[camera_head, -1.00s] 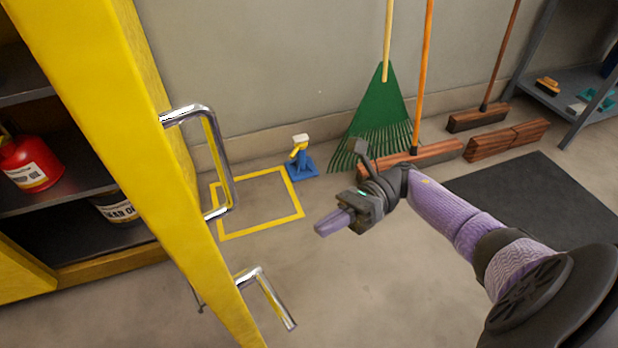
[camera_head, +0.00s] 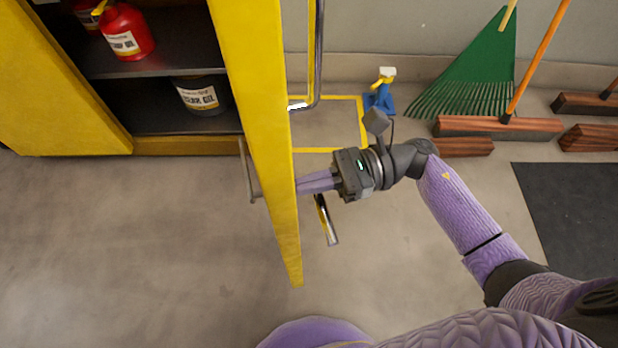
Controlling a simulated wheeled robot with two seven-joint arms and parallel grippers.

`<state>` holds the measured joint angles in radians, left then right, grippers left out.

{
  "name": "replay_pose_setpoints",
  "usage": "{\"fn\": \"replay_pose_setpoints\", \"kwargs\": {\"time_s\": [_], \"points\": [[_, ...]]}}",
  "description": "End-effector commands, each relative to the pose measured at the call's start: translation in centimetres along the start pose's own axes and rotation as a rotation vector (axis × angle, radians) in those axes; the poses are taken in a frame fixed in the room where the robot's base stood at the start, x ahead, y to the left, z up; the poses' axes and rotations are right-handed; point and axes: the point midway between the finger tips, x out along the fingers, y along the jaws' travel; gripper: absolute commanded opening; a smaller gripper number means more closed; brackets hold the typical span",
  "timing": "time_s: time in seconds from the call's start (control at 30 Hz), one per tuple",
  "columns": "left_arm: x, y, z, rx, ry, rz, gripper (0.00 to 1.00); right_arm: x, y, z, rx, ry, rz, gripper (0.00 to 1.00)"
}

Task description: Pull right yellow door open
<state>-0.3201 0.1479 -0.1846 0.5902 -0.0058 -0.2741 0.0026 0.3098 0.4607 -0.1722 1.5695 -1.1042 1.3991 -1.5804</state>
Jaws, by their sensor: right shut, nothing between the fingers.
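The right yellow door (camera_head: 262,110) stands open, seen nearly edge-on, with the cabinet's dark shelves showing to its left. A tall chrome handle (camera_head: 319,50) is on its right face near the top of the view. A lower chrome handle (camera_head: 327,222) juts out from the same face, partly behind my gripper. A thin bar (camera_head: 247,172) shows on the door's left side. My right gripper (camera_head: 303,183) is shut and empty, its purple fingers pointing left at the door's right side. The fingertips meet the door's edge in the picture; I cannot tell whether they touch. My left gripper is out of view.
The cabinet holds red canisters (camera_head: 125,32) and an oil tub (camera_head: 202,96). A blue-and-yellow item (camera_head: 380,92) stands by a yellow floor square (camera_head: 361,125). A green rake (camera_head: 475,75) and brooms (camera_head: 498,127) stand along the wall. Floor left of the door is clear.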

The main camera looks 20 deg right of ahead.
Motion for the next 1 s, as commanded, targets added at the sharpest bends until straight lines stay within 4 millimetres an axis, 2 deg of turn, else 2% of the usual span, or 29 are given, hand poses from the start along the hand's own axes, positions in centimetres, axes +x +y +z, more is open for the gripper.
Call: {"fn": "replay_pose_setpoints", "kwargs": {"time_s": [0.43,0.53,0.63,0.8,1.0], "points": [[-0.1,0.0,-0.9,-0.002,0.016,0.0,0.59,0.8,0.0,0.1,0.002,-0.001,-0.009,0.0],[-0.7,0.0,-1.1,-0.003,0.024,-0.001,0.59,2.8,0.1,0.2,0.003,-0.002,-0.042,0.0],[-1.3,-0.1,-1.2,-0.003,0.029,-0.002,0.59,5.6,0.2,0.3,0.003,-0.004,-0.093,0.0],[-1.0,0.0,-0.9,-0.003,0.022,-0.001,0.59,9.8,-0.2,-0.1,0.003,-0.002,-0.12,0.0],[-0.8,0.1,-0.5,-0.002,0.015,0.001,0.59,12.1,-0.3,0.0,0.001,-0.001,-0.12,0.0]]}}
